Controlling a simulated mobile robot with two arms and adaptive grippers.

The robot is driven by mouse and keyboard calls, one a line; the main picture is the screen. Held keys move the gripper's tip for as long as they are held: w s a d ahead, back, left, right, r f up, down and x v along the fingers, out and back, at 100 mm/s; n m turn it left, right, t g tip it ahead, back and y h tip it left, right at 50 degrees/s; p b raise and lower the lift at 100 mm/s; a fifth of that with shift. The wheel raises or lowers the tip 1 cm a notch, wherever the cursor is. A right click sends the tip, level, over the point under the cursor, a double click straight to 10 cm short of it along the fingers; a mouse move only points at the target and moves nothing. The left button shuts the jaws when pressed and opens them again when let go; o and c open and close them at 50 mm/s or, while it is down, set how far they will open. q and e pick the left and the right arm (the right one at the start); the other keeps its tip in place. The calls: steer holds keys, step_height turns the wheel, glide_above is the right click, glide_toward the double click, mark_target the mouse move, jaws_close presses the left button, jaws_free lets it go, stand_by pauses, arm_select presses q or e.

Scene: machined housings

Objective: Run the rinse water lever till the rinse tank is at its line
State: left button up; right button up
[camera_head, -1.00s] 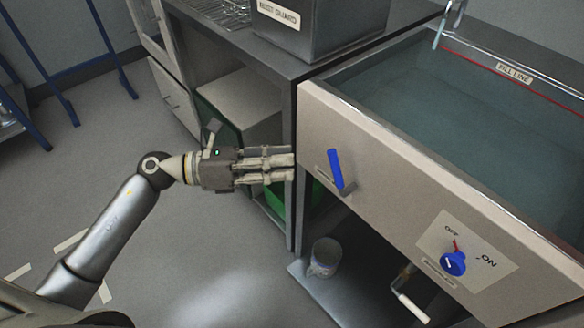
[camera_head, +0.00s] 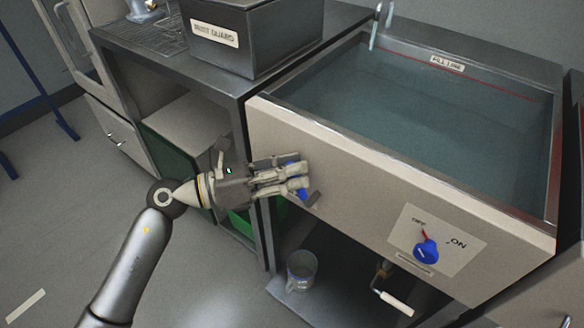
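The rinse tank (camera_head: 400,190) is a beige-fronted basin of bluish water (camera_head: 415,105). A red line runs along its inner back wall beside a "FILL LINE" label (camera_head: 447,64); the water surface looks a little below it. The blue lever (camera_head: 303,195) on the tank front is partly hidden by my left gripper (camera_head: 292,177). The gripper's fingers lie over the lever, but I cannot tell whether they are closed on it. A spout (camera_head: 380,25) hangs over the back left corner; I cannot make out a stream. My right gripper is out of view.
A blue knob (camera_head: 426,252) sits on an OFF/ON plate at the front right. A white-handled valve (camera_head: 396,303) and a mug (camera_head: 301,270) are below the tank. A grey "MIST GUARD" box (camera_head: 270,40) stands on the left bench. The floor at left is open.

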arm_select(q)
steer(key=shift+d, duration=0.15)
steer(key=shift+c, duration=0.2)
jaws_close()
steer(key=shift+w+f, duration=0.1)
steer(key=shift+w, duration=0.05)
